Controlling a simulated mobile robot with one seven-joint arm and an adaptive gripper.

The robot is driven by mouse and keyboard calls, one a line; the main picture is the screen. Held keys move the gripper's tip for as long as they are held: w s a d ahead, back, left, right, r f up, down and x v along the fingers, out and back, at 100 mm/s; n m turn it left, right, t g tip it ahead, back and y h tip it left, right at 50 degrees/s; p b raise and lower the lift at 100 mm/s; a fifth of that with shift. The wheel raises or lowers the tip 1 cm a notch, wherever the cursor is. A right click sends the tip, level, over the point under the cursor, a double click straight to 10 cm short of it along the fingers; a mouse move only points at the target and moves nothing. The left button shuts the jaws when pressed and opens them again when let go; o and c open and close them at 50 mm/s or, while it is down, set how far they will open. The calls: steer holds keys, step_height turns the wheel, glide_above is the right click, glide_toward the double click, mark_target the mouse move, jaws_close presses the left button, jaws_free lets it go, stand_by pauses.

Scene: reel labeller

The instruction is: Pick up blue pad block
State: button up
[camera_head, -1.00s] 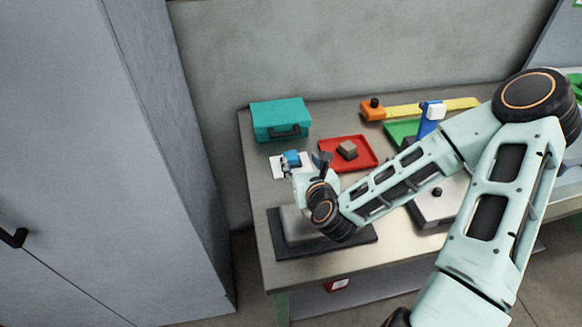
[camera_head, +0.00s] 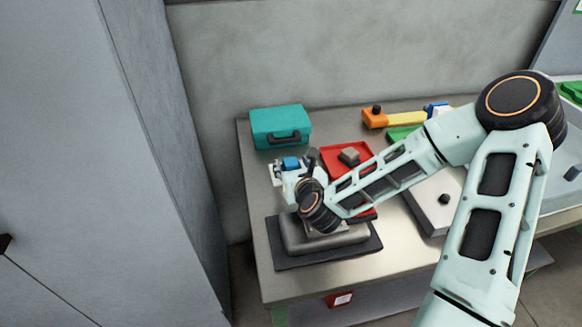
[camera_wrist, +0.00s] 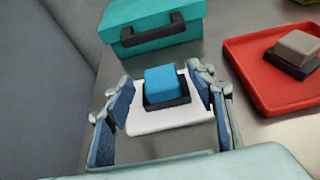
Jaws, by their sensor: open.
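The blue pad block (camera_wrist: 162,82) has a blue top on a black base and stands on a white sheet (camera_wrist: 170,117) on the table. In the head view, the block (camera_head: 291,163) shows just beyond my gripper and is partly hidden by it. My gripper (camera_wrist: 160,105) is open and empty. In the wrist view its two fingers stand to the left and right of the block, over the sides of the white sheet, with visible gaps between them and the block. I cannot tell the exact height of the fingertips above the sheet.
A teal case (camera_wrist: 150,28) stands behind the block. A red tray (camera_wrist: 262,88) with a grey-topped block (camera_wrist: 295,50) lies to the right. A grey rounded block on a dark mat (camera_head: 290,262) lies below my wrist in the head view. A tall grey cabinet (camera_head: 100,150) stands left.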

steer(key=shift+x, duration=1)
steer(key=c, duration=1.3)
